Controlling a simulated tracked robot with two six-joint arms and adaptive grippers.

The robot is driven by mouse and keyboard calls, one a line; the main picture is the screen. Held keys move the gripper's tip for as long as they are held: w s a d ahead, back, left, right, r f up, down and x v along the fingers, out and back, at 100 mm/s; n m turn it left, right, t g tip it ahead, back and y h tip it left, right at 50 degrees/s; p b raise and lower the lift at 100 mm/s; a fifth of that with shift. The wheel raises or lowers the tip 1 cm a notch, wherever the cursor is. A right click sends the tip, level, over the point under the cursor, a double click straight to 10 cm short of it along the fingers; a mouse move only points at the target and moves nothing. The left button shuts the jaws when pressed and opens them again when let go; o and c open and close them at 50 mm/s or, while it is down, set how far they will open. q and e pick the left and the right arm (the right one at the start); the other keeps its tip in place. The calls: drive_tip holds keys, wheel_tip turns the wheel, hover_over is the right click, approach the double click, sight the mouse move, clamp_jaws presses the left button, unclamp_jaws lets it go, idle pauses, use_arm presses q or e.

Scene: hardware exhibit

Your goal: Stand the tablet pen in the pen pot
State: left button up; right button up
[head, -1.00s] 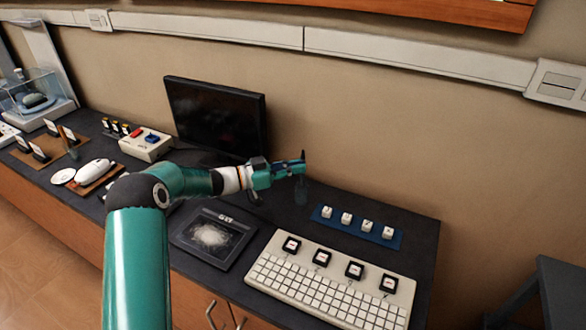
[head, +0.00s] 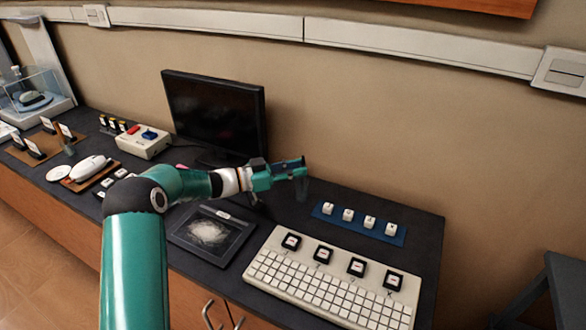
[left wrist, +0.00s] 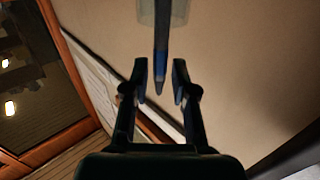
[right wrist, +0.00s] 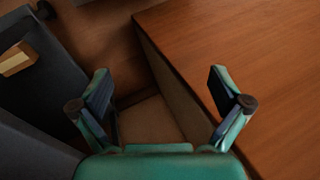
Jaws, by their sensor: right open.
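The pen pot (head: 302,190) is a see-through cup on the dark counter, right of the monitor. My left gripper (head: 304,166) is just above it, with its fingers apart. In the left wrist view the dark pen (left wrist: 161,50) lies between the open fingertips, with a gap on both sides. Its far part is inside the pot (left wrist: 146,12) and its pointed end sticks out toward the gripper. How deep the pen sits is hidden. My right gripper (right wrist: 160,80) is open and empty, away from the counter top.
A black monitor (head: 215,110) stands left of the pot. A graphics tablet (head: 212,232) and a white keyboard (head: 325,290) lie in front. A blue strip with white keycaps (head: 358,224) is right of the pot. The counter's right end is bare.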

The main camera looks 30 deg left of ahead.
use_arm(q)
drive_tip(key=shift+o, duration=0.5)
wheel_tip(320, 180, up, 10)
idle(0.3)
drive_tip(key=shift+f, duration=0.1)
idle(0.7)
